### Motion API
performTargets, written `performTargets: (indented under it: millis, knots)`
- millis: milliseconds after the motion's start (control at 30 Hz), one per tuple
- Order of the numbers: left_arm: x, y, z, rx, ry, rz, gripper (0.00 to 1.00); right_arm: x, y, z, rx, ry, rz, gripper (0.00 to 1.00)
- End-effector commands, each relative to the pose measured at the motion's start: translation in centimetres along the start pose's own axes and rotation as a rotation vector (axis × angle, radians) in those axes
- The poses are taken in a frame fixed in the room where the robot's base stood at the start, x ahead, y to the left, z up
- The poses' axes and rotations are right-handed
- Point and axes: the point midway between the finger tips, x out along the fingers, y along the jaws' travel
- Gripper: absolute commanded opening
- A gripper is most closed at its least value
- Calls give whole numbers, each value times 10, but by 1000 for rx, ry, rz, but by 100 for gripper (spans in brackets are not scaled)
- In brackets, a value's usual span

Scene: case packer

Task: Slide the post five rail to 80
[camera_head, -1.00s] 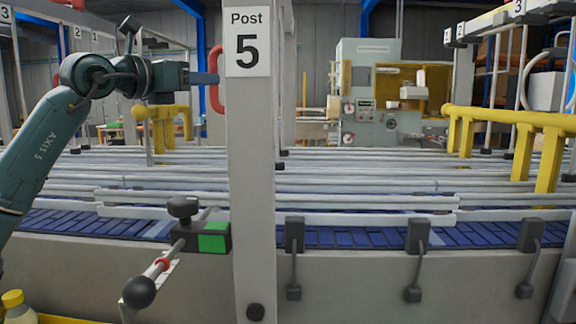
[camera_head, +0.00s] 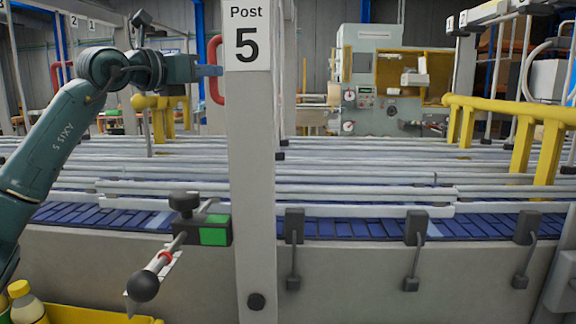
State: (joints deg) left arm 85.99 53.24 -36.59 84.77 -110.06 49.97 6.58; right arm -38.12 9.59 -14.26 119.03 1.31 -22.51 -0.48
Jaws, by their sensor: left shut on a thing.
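Post five (camera_head: 251,170) is an upright grey post with a "Post 5" sign. Beside it a dark clamp block with a green face (camera_head: 214,237) carries a black knob (camera_head: 185,201). A rod with a red ring (camera_head: 165,255) runs through it toward me and ends in a black ball (camera_head: 143,286). A pale strip lies under the rod; its scale marks are too small to read. My right gripper is not in view.
Pale guide rails (camera_head: 340,178) run across the blue conveyor belt (camera_head: 355,228). Several black clamps, such as one (camera_head: 294,225), line the front wall. Yellow guards (camera_head: 505,112) stand at right. A yellow tray (camera_head: 90,312) and a yellow-capped bottle (camera_head: 24,303) sit at lower left.

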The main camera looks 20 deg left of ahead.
Motion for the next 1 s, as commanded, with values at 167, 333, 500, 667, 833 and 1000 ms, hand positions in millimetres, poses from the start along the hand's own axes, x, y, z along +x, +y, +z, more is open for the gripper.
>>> performTargets:
  millis: [167,333,500,667,833,1000]
  knots:
    - [0,0,0,0,-1,0,0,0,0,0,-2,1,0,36]
    - [0,0,0,0,-1,0,0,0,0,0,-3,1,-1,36]
    - [-1,0,0,0,-1,0,0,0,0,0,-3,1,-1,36]
    - [-3,-2,0,0,-2,0,0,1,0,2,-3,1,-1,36]
    - [-6,-4,0,0,-1,-1,0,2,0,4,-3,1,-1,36]
    - [-9,-5,0,0,-1,-1,0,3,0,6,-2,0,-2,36]
